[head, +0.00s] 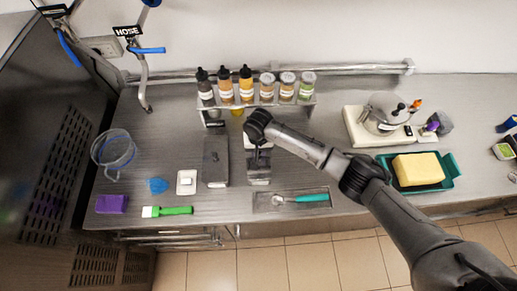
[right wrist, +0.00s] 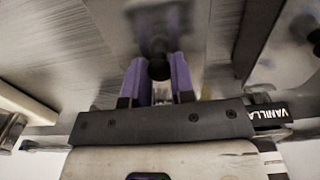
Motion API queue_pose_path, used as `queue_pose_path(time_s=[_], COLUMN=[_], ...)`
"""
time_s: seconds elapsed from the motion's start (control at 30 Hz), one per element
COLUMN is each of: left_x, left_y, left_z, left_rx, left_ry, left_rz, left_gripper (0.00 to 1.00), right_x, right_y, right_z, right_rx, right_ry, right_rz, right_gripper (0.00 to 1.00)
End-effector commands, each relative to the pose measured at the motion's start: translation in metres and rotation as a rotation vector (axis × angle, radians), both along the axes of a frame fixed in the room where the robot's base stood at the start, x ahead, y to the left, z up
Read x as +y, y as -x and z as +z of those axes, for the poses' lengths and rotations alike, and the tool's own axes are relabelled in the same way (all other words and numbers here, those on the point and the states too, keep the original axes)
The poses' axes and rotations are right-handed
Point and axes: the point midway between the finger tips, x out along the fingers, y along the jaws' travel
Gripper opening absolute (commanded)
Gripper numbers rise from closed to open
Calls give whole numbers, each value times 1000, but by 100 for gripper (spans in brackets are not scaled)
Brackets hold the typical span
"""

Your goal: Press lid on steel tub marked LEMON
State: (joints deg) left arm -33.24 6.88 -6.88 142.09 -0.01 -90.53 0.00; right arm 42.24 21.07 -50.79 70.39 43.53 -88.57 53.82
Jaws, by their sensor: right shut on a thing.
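My right arm reaches in from the lower right of the head view. Its gripper (right wrist: 158,72) points down over the counter and is largely hidden under the arm in the head view. In the right wrist view its purple fingers are shut on a dark round knob (right wrist: 158,68). A blurred steel surface (right wrist: 155,18) lies beyond the knob; I cannot tell whether it is the lid. A steel tub (head: 258,172) stands partly under my wrist in the head view. No LEMON mark can be read. A VANILLA label (right wrist: 268,113) shows at the right of the right wrist view. My left gripper is out of view.
A rack (head: 250,104) of several bottles and jars stands behind. A dark long box (head: 216,162) is left of the tub. A green tray (head: 450,170) with a yellow block is at right. A green brush (head: 175,210) lies at front left.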

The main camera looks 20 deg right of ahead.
Motion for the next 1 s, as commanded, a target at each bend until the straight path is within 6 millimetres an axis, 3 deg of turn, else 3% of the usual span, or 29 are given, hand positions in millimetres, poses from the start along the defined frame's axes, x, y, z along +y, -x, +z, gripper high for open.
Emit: queue_pose_path(time_s=[1.0], left_x=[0], left_y=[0], left_z=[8], left_rx=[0], left_ry=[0], left_rz=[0], left_gripper=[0], right_x=[0], right_y=[0], right_z=[-3], right_rx=[0], right_ry=[0], right_rz=[-1], right_gripper=[0])
